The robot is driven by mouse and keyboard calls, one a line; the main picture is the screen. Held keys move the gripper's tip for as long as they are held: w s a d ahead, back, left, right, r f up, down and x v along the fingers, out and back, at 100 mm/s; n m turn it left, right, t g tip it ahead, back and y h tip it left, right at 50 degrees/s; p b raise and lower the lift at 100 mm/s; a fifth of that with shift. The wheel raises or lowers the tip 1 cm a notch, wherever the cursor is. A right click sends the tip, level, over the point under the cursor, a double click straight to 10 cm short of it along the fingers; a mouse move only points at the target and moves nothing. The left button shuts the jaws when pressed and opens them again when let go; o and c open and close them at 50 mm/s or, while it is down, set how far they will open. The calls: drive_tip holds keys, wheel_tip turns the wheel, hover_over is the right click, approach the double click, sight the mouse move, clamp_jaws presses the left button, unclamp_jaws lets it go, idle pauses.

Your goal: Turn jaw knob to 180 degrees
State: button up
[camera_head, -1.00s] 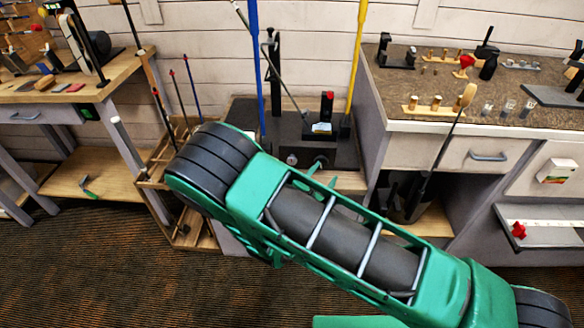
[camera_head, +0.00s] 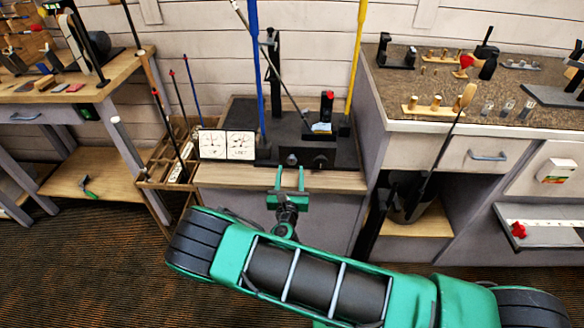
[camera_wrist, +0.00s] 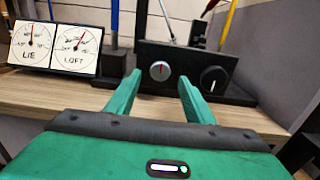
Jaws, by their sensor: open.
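Two round knobs sit on the front of a black machine box (camera_wrist: 187,62) on the bench; I cannot read which is the jaw knob. The left knob (camera_wrist: 159,70) is silver-grey with a red mark near its top; it also shows in the head view (camera_head: 291,160). The right knob (camera_wrist: 213,80) is dark with a white line, close to upright; it also shows in the head view (camera_head: 321,162). My green gripper (camera_wrist: 160,82) is open and empty. Its fingers point at the box, with the left knob framed between the tips. The gripper (camera_head: 290,178) appears short of the knobs in the head view.
Lie and loft dials (camera_head: 227,145) stand left of the box. A blue shaft (camera_head: 256,70) and a yellow shaft (camera_head: 356,60) rise near it. The wooden bench edge (camera_head: 235,180) lies below the box. A wooden rack (camera_head: 165,170) of clubs is at left, a cabinet (camera_head: 470,152) at right.

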sight(291, 163)
drive_tip(key=shift+w, duration=1.85)
drive_tip(key=shift+c, duration=0.6)
drive_tip(key=c, duration=0.9)
